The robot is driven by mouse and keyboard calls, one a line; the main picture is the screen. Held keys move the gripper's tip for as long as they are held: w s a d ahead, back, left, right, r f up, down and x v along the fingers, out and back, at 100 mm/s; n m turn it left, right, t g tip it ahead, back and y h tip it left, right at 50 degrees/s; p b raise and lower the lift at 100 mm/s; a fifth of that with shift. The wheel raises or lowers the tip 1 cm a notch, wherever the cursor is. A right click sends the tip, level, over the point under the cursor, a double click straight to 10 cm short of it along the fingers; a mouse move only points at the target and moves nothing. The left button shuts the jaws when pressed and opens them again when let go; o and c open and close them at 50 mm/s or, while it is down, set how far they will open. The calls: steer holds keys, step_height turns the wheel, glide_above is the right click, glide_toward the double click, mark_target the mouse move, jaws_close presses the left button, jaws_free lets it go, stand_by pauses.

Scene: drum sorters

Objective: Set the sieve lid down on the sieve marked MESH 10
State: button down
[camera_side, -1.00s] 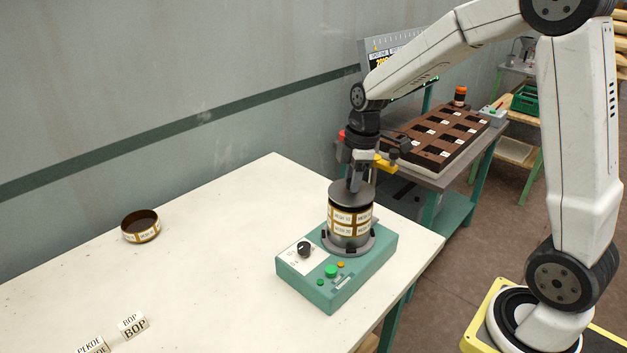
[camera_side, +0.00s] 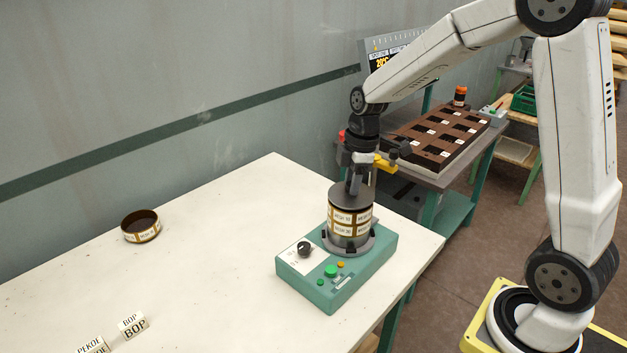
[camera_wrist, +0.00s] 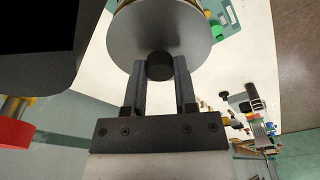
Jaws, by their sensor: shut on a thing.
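The dark grey sieve lid (camera_side: 342,195) is level at the top of the sieve stack; it also shows in the wrist view (camera_wrist: 160,28). My gripper (camera_side: 354,184) is shut on the lid's black knob (camera_wrist: 160,66), with one finger on each side. Under the lid is the upper sieve (camera_side: 343,217), with a brass band and white MESH labels. A second labelled sieve (camera_side: 343,231) is beneath it. The numbers are too small to read surely. The lid looks in contact with the upper sieve or very close to it; I cannot tell which.
The stack stands on a green shaker base (camera_side: 318,287) with a knob and buttons. A loose open sieve (camera_side: 146,237) lies at the left of the white table (camera_side: 230,240). BOP and PEKOE blocks (camera_side: 133,327) are at the front left. A brown compartment tray (camera_side: 425,136) is behind.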

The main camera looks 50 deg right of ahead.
steer(key=shift+f, duration=0.15)
steer(key=shift+c, duration=1.6)
jaws_free()
steer(key=shift+s+d+r, duration=0.1)
steer(key=shift+d+r, duration=0.05)
steer(key=shift+r, duration=1.15)
steer(key=shift+s+d+r, duration=0.1)
steer(key=shift+r, duration=1.2)
steer(key=shift+s+d+r, duration=0.1)
steer(key=shift+d+r, duration=0.05)
steer(key=shift+r, duration=1.15)
steer(key=shift+s+a+f+m, duration=0.25)
steer(key=shift+a+f+m, duration=0.05)
steer(key=shift+f+m, duration=0.15)
steer(key=s+a+f+m+t, duration=0.1)
steer(key=s+a+f+m, duration=0.2)
steer(key=s+f+m, duration=0.2)
steer(key=s+a+f+m+h, duration=0.1)
steer(key=s+a+f+m, duration=0.2)
steer(key=s+f+m, duration=0.2)
steer(key=shift+s+a+f+t, duration=0.4)
steer(key=shift+f, duration=0.1)
